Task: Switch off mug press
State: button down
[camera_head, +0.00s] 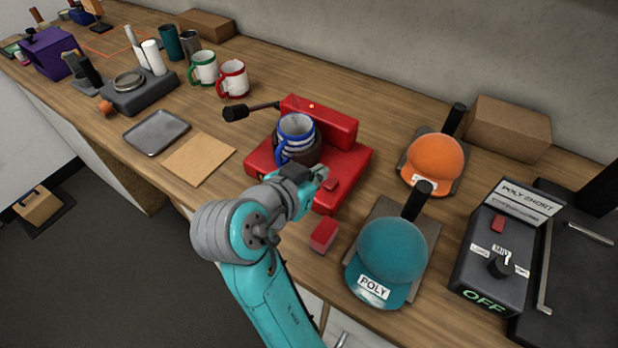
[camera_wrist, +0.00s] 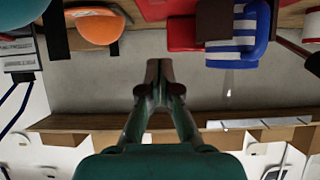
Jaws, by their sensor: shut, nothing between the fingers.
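The red mug press (camera_head: 335,165) stands on the workbench in the middle of the head view. A white mug with blue stripes (camera_head: 296,126) sits in its dark clamp; it also shows upside down in the wrist view (camera_wrist: 243,32). A black-knobbed lever (camera_head: 236,113) sticks out to the left. A small red part, perhaps the switch (camera_head: 331,184), is on the base's front right. My gripper (camera_head: 321,173) is over the base close to this part; I cannot tell whether they touch. Its fingertips are together and empty in the wrist view (camera_wrist: 159,66).
A red block (camera_head: 323,236) lies at the front of the bench. A teal cap (camera_head: 390,252) and an orange cap (camera_head: 434,158) are on stands to the right, beside a heat press box reading OFF (camera_head: 484,297). Two mugs (camera_head: 232,80), a tray (camera_head: 157,133) and a tan sheet (camera_head: 198,158) are left.

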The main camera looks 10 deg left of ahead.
send_over(324, 195)
jog(key=w, duration=0.2)
jog(key=shift+s+d+f, duration=0.1)
jog(key=shift+s+f, duration=0.05)
jog(key=shift+f, duration=0.45)
jog(key=shift+s+d+f, duration=0.1)
jog(key=shift+f, duration=0.5)
jog(key=f, duration=0.3)
jog(key=shift+s+a, duration=0.2)
jog(key=shift+s, duration=0.2)
jog(key=shift+s+f, duration=0.1)
jog(key=shift+f, duration=0.3)
jog(key=shift+f, duration=0.15)
jog(key=shift+s+a+f+t, duration=0.1)
jog(key=shift+s+f+t, duration=0.15)
jog(key=shift+t, duration=0.25)
jog(key=shift+w, duration=0.1)
